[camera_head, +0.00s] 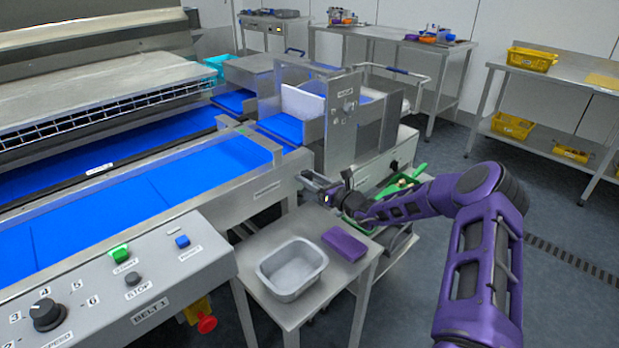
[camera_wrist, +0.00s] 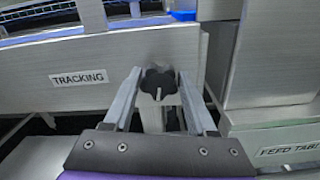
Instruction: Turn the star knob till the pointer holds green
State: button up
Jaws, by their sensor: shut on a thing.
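The black star knob (camera_wrist: 157,82) is on the metal frame, right of the TRACKING label (camera_wrist: 79,78) in the wrist view. A short pale mark shows on its lower face. My gripper (camera_wrist: 160,88) has one finger on each side of the knob and is shut on it. In the head view my gripper (camera_head: 318,187) reaches the end of the conveyor frame (camera_head: 265,190), and the knob is hidden or too small to make out. I cannot make out a pointer scale or green zone in either view.
A small steel table below my gripper holds a grey tub (camera_head: 291,268) and a purple block (camera_head: 345,244). The BELT 1 control panel (camera_head: 110,290) is at the lower left. A FEED TABLE plate (camera_wrist: 288,150) is right of the knob.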

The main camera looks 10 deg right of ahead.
jog(key=o, duration=1.4)
jog(key=p+v, duration=0.1)
jog(key=v, duration=1.6)
jog(key=shift+s+d, duration=0.15)
jog(key=shift+s, duration=0.05)
